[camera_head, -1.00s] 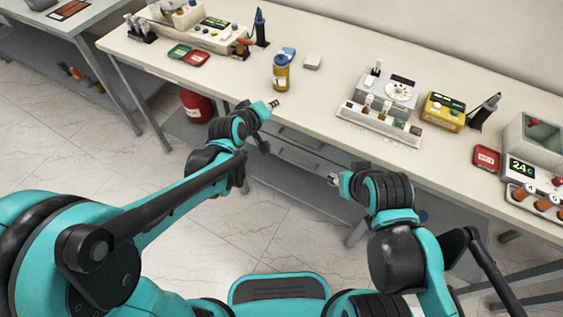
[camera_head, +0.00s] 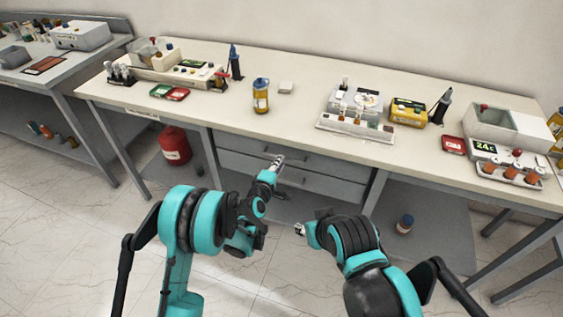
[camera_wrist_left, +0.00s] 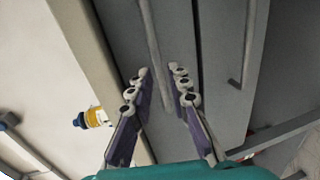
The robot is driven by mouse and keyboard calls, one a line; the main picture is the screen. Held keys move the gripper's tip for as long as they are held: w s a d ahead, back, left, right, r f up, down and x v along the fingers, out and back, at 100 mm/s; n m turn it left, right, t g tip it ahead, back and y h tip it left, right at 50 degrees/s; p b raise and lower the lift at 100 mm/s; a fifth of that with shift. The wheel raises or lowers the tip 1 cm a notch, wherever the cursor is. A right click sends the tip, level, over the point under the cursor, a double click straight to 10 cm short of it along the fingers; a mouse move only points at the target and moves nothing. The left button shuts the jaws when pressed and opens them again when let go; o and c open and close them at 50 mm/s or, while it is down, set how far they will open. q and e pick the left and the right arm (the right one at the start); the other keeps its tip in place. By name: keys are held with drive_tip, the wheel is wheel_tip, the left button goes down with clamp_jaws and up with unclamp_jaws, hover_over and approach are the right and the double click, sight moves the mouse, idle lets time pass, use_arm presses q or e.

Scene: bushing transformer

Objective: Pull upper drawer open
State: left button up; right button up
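The upper drawer (camera_head: 335,170) is a grey panel under the bench top, flush with its frame and closed. Its thin bar handle (camera_wrist_left: 153,50) shows in the left wrist view. My left gripper (camera_head: 277,162) is in front of the upper drawer, near this handle. In the left wrist view, my left gripper (camera_wrist_left: 160,85) has its fingers spread, with the handle's near end between them; I see no grip on it. The lower drawer (camera_head: 335,187) is below, also closed. My right gripper (camera_head: 300,229) is lower and to the right, apart from the drawers; its fingers are too small to judge.
The bench top (camera_head: 230,120) overhangs the drawers and carries a yellow bottle (camera_head: 260,96) and several instruments. A red canister (camera_head: 174,146) stands on the shelf left of the drawers.

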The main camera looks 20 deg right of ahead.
use_arm(q)
drive_tip(key=b+x, duration=0.1)
drive_tip(key=x, duration=0.3)
clamp_jaws()
